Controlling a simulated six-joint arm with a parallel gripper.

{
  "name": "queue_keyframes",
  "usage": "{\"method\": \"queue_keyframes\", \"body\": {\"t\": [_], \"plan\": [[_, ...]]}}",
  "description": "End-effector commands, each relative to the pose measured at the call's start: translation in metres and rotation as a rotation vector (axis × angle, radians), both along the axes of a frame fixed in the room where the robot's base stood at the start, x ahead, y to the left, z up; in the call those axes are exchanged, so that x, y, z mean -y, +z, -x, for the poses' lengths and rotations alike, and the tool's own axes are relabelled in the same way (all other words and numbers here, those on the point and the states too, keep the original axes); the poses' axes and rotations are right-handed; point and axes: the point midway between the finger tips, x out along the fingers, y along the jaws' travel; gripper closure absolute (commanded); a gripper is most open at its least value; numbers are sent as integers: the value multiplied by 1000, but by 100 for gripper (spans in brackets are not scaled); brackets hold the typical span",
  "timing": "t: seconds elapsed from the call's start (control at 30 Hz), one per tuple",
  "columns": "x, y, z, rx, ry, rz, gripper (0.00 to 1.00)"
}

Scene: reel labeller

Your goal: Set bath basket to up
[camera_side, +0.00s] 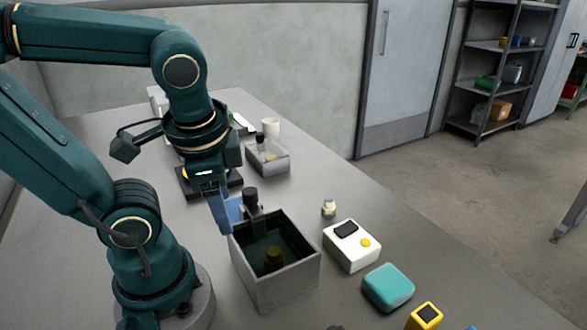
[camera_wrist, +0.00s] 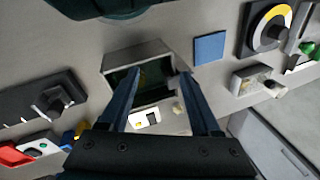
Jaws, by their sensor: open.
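The bath is a grey open-topped box (camera_side: 275,285) with a dark inside, standing on the bench; it also shows in the wrist view (camera_wrist: 140,54). An olive-yellow round thing (camera_side: 274,258) sits low inside it. I cannot tell if it belongs to the basket, and no basket outline is clear. A dark upright post with a black knob (camera_side: 250,196) stands at the bath's back edge. My gripper (camera_side: 228,214) points down beside this post, at the bath's back left.
A blue square (camera_wrist: 209,47) lies beside the bath in the wrist view.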

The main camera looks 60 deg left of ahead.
Motion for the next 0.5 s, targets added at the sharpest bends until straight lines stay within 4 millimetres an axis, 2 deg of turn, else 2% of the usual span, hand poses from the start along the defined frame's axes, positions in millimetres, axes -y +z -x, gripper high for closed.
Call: {"method": "queue_keyframes", "body": {"t": [0.13, 0.27, 0.37, 0.5], "plan": [[-27, 2, 11, -253, -111, -169, 36], [-52, 12, 13, -489, -215, -336, 36], [-66, 22, 8, -665, -286, -466, 36], [-78, 35, -8, -883, -375, -649, 36]]}}
